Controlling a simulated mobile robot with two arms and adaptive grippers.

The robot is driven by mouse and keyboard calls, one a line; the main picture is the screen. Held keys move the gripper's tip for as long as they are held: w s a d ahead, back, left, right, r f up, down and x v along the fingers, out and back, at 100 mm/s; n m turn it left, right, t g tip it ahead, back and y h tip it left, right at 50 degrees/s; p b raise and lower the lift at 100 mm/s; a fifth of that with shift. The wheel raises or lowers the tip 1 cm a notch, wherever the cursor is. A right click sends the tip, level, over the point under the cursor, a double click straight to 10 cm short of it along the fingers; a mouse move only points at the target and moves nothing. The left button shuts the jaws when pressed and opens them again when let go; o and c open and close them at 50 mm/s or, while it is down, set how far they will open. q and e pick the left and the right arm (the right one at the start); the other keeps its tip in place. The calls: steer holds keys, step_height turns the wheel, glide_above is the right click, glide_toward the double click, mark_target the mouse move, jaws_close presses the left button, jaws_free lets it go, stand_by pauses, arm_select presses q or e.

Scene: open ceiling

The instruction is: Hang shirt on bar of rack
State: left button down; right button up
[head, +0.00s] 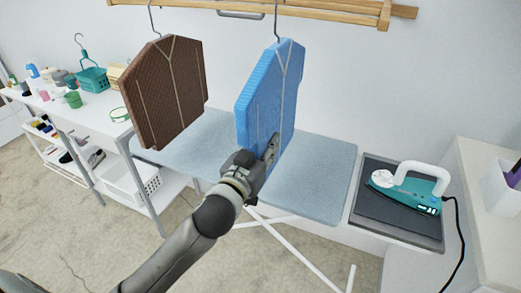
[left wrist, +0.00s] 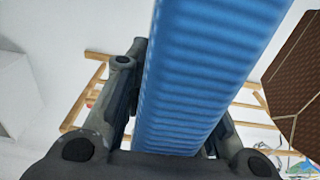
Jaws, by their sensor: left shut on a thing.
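The blue shirt (head: 262,100), a stiff flat board shape with a hanger hook on top, stands upright below the wooden rack (head: 330,13). In the left wrist view the blue shirt (left wrist: 205,75) fills the space between the two fingers. Its hook runs up past the rack bar and out of the head view, so I cannot tell whether it rests on the bar. A brown shirt (head: 160,95) hangs to its left, its hook top also cut off. My right gripper is not in view.
A blue-grey ironing board (head: 325,180) lies below the shirts. A teal iron (head: 405,188) rests on a dark pad at the right. A white shelf table (head: 95,118) with bottles, cups and a teal basket (head: 92,80) stands at the left.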

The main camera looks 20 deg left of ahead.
arm_select(q)
steer(key=shift+w+d+b, duration=0.1)
steer(key=shift+w+b, duration=0.4)
steer(key=shift+w, duration=2.6)
steer(key=shift+f+b, duration=1.35)
steer(key=shift+f, duration=0.6)
steer(key=c, duration=1.1)
jaws_free()
steer(key=shift+f, duration=0.1)
steer(key=shift+s, duration=0.1)
